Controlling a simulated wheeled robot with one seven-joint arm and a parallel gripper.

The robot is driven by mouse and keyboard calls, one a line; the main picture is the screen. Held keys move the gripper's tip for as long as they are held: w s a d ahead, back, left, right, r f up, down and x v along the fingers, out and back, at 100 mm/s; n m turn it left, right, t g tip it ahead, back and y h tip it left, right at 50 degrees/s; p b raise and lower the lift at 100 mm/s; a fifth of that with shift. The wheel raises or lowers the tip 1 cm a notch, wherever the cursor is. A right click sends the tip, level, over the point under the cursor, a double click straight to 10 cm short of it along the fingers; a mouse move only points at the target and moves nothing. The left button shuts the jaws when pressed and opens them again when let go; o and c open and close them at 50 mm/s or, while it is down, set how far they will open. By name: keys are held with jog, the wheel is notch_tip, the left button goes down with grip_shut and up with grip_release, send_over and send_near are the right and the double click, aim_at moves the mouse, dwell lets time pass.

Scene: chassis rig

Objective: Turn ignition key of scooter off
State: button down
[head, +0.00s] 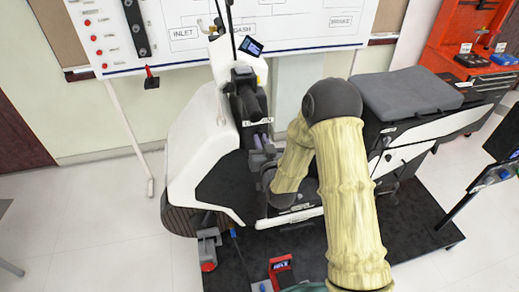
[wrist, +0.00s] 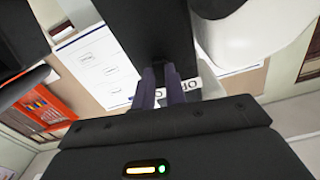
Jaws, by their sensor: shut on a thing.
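The scooter (head: 197,140) is a white and black cutaway on a dark platform, with its steering column upright and a grey seat at the right. My gripper (head: 260,146) is at the inner side of the front shield, just below a small white label (head: 258,122) on the column. In the wrist view the two purple-grey fingers (wrist: 165,86) are close together and shut on the ignition key at the dark column. The key is hidden between them, so its angle cannot be told. A white label (wrist: 190,88) with partly covered letters, apparently including "OF", shows behind the fingers.
A white wiring board (head: 290,22) hangs on the wall behind the scooter. An orange tool bench (head: 470,45) stands at the back right. A red and black device (head: 281,270) sits on the platform's front.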

jog(key=shift+r+n+b, duration=0.1)
jog(key=shift+n+b, duration=0.55)
jog(key=shift+n, duration=0.25)
jog(key=shift+w+r, duration=0.1)
jog(key=shift+a, duration=0.15)
jog(key=c, duration=1.4)
grip_release()
jog(key=shift+c, duration=0.2)
jog(key=shift+d, duration=0.25)
